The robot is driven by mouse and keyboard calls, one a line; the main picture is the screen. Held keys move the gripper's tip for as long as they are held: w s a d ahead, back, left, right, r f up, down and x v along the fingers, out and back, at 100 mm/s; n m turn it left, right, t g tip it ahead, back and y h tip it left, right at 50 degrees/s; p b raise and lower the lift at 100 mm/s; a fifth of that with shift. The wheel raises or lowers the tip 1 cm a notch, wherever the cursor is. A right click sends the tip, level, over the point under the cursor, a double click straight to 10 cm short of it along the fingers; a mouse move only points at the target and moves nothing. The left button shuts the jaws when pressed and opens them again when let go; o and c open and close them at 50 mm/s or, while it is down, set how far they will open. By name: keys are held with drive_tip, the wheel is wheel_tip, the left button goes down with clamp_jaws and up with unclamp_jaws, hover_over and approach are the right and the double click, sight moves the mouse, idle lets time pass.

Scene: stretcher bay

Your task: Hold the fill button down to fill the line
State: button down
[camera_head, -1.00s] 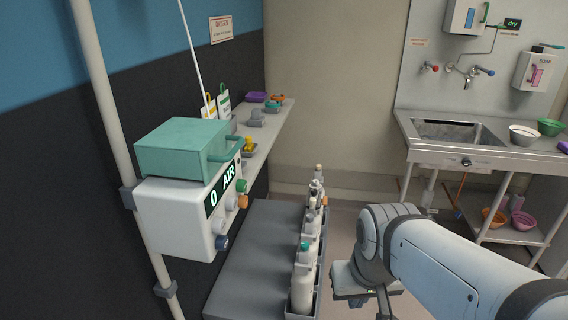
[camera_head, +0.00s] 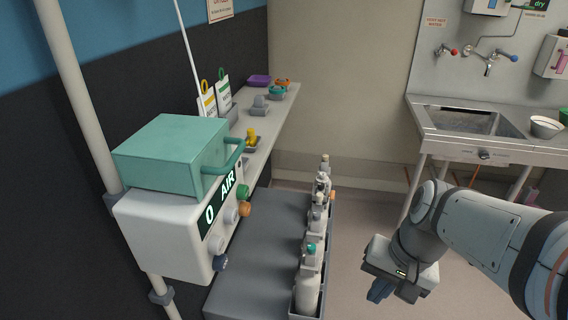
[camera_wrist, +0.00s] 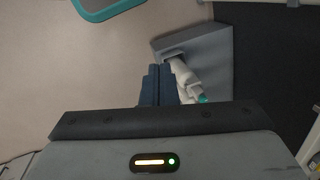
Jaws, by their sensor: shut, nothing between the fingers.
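I cannot tell which one is the fill button. My gripper (camera_head: 379,291) is at the lower right, pointing down, well apart from the box. Its dark fingers also show in the wrist view (camera_wrist: 158,84), shut and empty.
A teal case (camera_head: 170,155) sits on the box. A grey rack (camera_head: 262,250) with several white bottles (camera_head: 308,290) stands between the box and my gripper. A shelf (camera_head: 268,125) with small items runs along the wall. A sink (camera_head: 468,120) is at the back right.

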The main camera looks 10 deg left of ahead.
sight(249, 209)
drive_tip(key=w+a+r+m+y, duration=0.2)
drive_tip(key=w+a+m+y, duration=0.2)
drive_tip(key=w+m+y, duration=0.3)
drive_tip(key=w+a+r+m+y+p, duration=0.1)
drive_tip(key=w+a+r+m+y, duration=0.1)
drive_tip(key=w+a+m+y, duration=0.3)
drive_tip(key=w+m+y, duration=0.2)
drive_tip(key=m+y, duration=0.1)
drive_tip(key=shift+r, duration=0.2)
drive_tip(key=shift+a, duration=0.15)
drive_tip(key=a, duration=0.4)
drive_tip(key=a+p, duration=0.1)
drive_tip(key=a, duration=0.9)
drive_tip(key=shift+f+p, duration=0.3)
drive_tip(key=shift+p, duration=0.1)
